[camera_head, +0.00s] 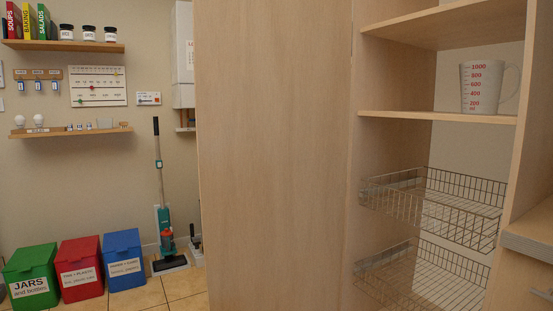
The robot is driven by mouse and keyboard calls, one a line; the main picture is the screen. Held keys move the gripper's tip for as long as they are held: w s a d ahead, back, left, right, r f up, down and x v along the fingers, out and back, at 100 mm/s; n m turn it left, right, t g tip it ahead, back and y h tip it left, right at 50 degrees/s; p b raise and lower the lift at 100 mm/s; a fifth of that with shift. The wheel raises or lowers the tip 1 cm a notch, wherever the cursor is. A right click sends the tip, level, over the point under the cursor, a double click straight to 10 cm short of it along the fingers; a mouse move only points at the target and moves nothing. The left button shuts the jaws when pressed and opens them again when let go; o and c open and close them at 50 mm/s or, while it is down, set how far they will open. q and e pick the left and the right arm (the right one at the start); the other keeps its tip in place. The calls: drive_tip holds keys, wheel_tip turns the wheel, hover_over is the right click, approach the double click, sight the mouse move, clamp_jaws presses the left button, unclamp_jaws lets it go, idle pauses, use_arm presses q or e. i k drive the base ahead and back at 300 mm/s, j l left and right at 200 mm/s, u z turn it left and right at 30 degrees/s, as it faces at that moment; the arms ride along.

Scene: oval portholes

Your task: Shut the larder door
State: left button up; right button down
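The larder door (275,160) is a tall pale wooden panel that fills the middle of the head view. It stands open at the left side of the larder (488,165), whose inside is in plain view. The larder has wooden shelves and two wire baskets (435,208). A measuring jug (487,87) stands on the middle shelf. No handle shows on the visible face of the door. Neither of my grippers is in view.
A counter edge with a drawer (530,275) stands at the lower right beside the larder. Green (32,276), red (80,268) and blue (124,258) bins and a floor sweeper (166,240) stand by the left wall. Some tiled floor (150,293) is clear before them.

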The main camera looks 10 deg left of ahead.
sight(272, 78)
drive_tip(key=k+z, duration=0.3)
drive_tip(key=k+l+z, duration=0.1)
drive_tip(key=z, duration=0.2)
drive_tip(key=j+z, duration=0.15)
drive_tip(key=z, duration=1.45)
drive_tip(key=k+j, duration=0.2)
drive_tip(key=j, duration=0.5)
drive_tip(key=k+j, duration=0.15)
drive_tip(key=j, duration=0.5)
drive_tip(key=k+j, duration=0.2)
drive_tip(key=j, duration=0.5)
drive_tip(key=k+j, duration=0.2)
drive_tip(key=j, duration=0.45)
drive_tip(key=k+j, duration=0.15)
drive_tip(key=j, duration=0.55)
drive_tip(key=k+j, duration=0.2)
drive_tip(key=j, duration=0.5)
drive_tip(key=k+j, duration=0.2)
drive_tip(key=j, duration=0.45)
drive_tip(key=k+j, duration=0.15)
drive_tip(key=j, duration=0.55)
drive_tip(key=k+j, duration=0.3)
drive_tip(key=j+u, duration=0.05)
drive_tip(key=j, duration=0.05)
